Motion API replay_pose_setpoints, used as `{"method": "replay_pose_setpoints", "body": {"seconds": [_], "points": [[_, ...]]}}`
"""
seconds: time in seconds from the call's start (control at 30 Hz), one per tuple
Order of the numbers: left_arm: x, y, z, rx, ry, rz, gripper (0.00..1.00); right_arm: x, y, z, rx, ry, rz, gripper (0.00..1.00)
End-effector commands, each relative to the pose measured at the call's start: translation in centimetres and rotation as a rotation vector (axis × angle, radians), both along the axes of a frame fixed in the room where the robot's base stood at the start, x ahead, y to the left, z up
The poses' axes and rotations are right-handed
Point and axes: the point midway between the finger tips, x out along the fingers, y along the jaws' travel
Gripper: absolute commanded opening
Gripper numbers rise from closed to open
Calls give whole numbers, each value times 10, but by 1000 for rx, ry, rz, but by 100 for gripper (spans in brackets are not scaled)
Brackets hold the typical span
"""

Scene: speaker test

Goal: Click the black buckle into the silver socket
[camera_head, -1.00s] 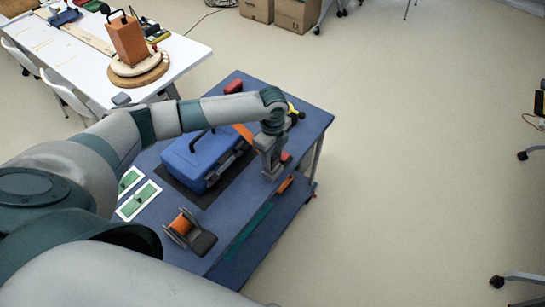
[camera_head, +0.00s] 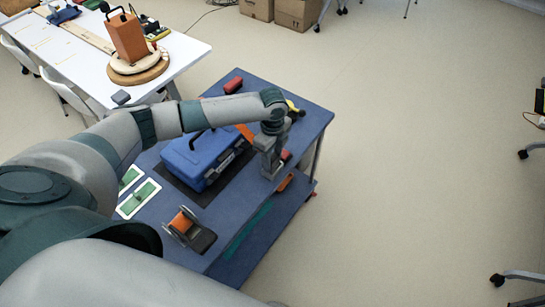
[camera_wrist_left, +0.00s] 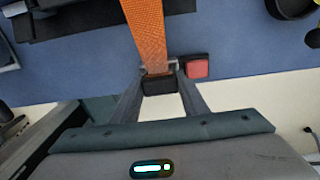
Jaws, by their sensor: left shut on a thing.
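My left gripper (camera_wrist_left: 158,92) is shut on the black buckle (camera_wrist_left: 159,84), at the end of an orange strap (camera_wrist_left: 146,30). The strap runs away from the buckle over the blue table top. A block with a red face and dark rim (camera_wrist_left: 196,67), seemingly part of the socket, sits just right of the buckle. A small silver part (camera_wrist_left: 174,63) shows between them; I cannot tell whether they touch or are joined. In the head view my left gripper (camera_head: 269,172) is at the cart's right edge, and its wrist hides the buckle. My right gripper is not in view.
A blue toolbox (camera_head: 196,160) stands on a dark mat left of the gripper. The blue cart (camera_head: 310,120) also holds an orange spool (camera_head: 182,222), green-and-white cards (camera_head: 139,199) and a red box (camera_head: 233,84). The floor right of the cart is clear nearby.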

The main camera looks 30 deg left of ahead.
Motion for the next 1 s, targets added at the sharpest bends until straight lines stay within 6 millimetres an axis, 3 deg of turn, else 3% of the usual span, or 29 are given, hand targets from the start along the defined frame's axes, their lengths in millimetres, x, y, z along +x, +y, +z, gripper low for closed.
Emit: {"method": "replay_pose_setpoints", "body": {"seconds": [0.83, 0.87, 0.9, 0.93, 1.0], "points": [[0, 0, -7, 0, 0, 0, 20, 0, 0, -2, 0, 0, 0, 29], [0, 0, -7, 0, 0, 0, 45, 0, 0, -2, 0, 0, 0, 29], [0, 0, -7, 0, 0, 0, 54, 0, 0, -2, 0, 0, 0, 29], [0, 0, -7, 0, 0, 0, 62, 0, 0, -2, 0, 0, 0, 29], [0, 0, -7, 0, 0, 0, 62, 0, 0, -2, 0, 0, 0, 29]]}}
